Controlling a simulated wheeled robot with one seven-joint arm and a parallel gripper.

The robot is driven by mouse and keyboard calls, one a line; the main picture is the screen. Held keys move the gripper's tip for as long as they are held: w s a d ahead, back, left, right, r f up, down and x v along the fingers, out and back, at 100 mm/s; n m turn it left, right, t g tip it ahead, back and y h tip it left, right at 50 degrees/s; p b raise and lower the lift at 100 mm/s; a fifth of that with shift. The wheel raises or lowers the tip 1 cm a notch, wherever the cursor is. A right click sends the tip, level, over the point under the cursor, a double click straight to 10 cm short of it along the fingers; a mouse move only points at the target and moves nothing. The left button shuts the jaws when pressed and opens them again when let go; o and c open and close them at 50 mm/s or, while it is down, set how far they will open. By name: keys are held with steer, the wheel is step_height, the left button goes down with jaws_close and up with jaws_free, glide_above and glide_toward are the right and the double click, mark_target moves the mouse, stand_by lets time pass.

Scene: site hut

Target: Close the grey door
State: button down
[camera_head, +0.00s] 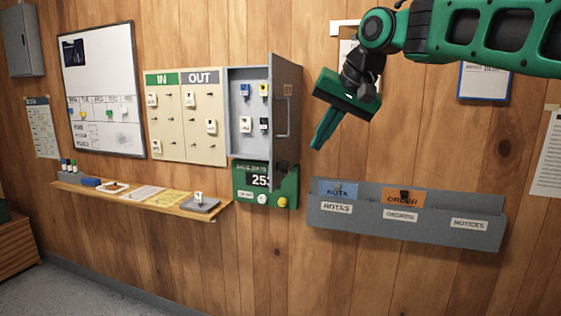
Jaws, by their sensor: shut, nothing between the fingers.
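The grey door (285,112) belongs to a small wall-mounted key cabinet (234,115). It stands wide open, hinged on the cabinet's right side and sticking out from the wall, with a bar handle on the face turned to the right. Inside the cabinet several tagged keys hang in two rows. My gripper (317,146) is to the right of the door, apart from it, with its green fingers together and pointing down to the left. Nothing shows between the fingers. The part of the wall behind the door is hidden.
A green counter board (265,185) hangs below the cabinet. A grey document rack (405,222) is on the wall at lower right. A narrow wooden shelf (140,197) holds markers, papers and a tray. The IN/OUT board (187,117) is left of the cabinet.

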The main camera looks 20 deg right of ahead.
steer(key=r, duration=0.1)
glide_toward(275, 170)
step_height(275, 170, down, 4)
steer(key=w, duration=0.1)
steer(key=shift+w+a, duration=0.35)
steer(key=shift+w, duration=0.35)
steer(key=shift+w+a, duration=0.1)
